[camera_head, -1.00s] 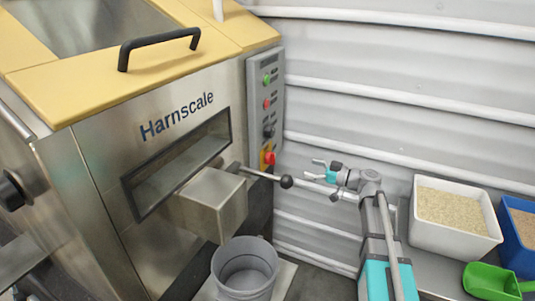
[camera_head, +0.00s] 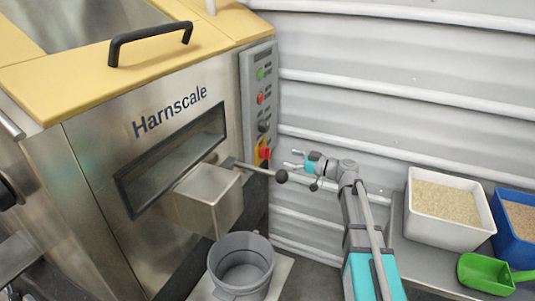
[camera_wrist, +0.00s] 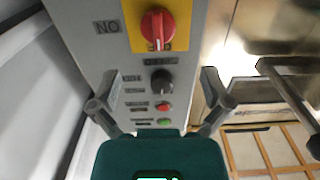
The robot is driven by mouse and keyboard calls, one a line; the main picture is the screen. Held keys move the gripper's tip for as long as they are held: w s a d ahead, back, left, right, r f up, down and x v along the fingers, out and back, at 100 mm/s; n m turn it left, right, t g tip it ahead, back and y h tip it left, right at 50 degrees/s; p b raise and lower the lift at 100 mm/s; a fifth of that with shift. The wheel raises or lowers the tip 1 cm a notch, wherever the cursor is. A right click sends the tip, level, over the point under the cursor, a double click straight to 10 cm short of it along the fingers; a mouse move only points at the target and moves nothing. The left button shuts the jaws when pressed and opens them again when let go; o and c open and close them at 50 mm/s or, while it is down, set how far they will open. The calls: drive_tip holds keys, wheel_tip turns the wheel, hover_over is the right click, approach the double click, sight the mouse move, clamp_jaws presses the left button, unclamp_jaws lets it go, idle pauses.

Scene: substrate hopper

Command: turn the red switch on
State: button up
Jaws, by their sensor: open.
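The red switch (camera_head: 264,153) is a rotary knob on a yellow plate low on the grey control panel (camera_head: 248,95). In the wrist view the red switch (camera_wrist: 158,27) is at the top centre, its white mark pointing down the picture at a partly covered label. A label reading like "NO" stands left of the plate; the panel looks upside down here. My gripper (camera_head: 291,160) is open and empty, just right of the panel and apart from the switch. In the wrist view my gripper (camera_wrist: 160,74) has its fingers spread across the panel, below the switch.
A black knob (camera_wrist: 161,80), a red button (camera_wrist: 163,107) and a green button (camera_wrist: 164,122) line the panel. A ball-ended lever (camera_head: 281,176) sticks out near my gripper. A grey bucket (camera_head: 241,260) stands below; a white tub (camera_head: 447,232) is at right.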

sight(266, 153)
drive_tip(key=x, duration=0.9)
drive_tip(key=shift+d, duration=0.1)
